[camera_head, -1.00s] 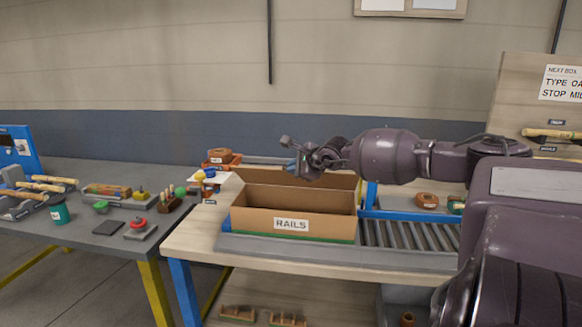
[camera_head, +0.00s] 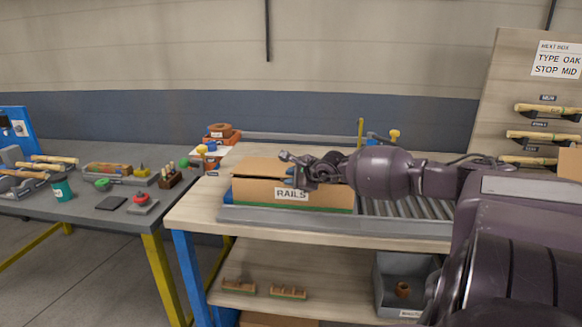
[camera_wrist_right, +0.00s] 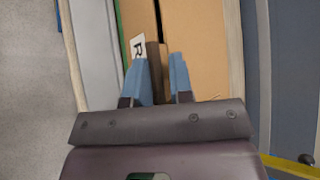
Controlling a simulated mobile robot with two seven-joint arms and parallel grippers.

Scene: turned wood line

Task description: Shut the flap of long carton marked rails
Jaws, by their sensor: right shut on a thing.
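The long carton (camera_head: 252,194) marked RAILS sits on a grey strip at the front of the wooden bench. Its tan flap (camera_head: 258,167) lies low over the top and covers most of the inside. My right gripper (camera_head: 292,172) is at the front top edge, above the label, and hides the right part of the flap. A dark gap shows beside the label. My left gripper is out of view.
A roller conveyor (camera_head: 405,208) runs right of the carton, partly behind my right arm. A grey bin (camera_head: 385,292) stands on the lower shelf. A dark table (camera_head: 75,220) with tools and small parts stands at left. A rack board (camera_head: 510,80) rises at right.

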